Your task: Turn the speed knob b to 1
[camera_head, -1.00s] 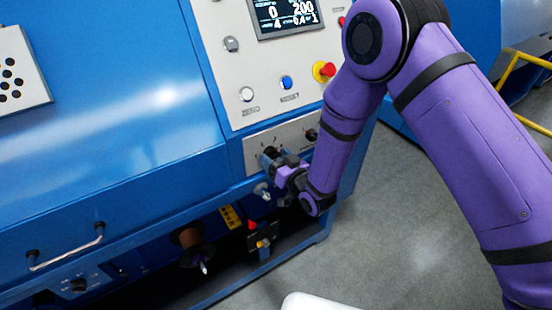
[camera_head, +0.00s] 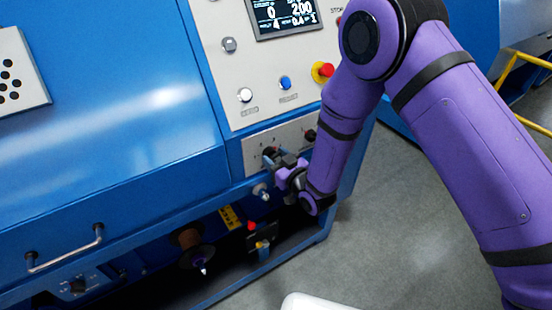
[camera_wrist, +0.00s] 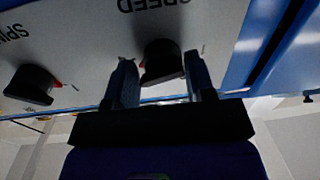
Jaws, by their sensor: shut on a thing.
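The speed knob (camera_wrist: 162,60) is a dark round knob below the upside-down word SPEED in the wrist view. It sits between the two fingers of my gripper (camera_wrist: 162,80), which is shut on it. A small red mark shows at the knob's left side. In the head view my gripper (camera_head: 272,160) is at the lower control panel (camera_head: 256,144) and largely covers this knob. The exact setting the knob points to cannot be read.
A second dark knob (camera_wrist: 32,84) with a red mark is at the left in the wrist view. It shows in the head view (camera_head: 310,135), close to my forearm. A red emergency button (camera_head: 325,70), a blue button (camera_head: 285,83) and a display (camera_head: 284,14) are above.

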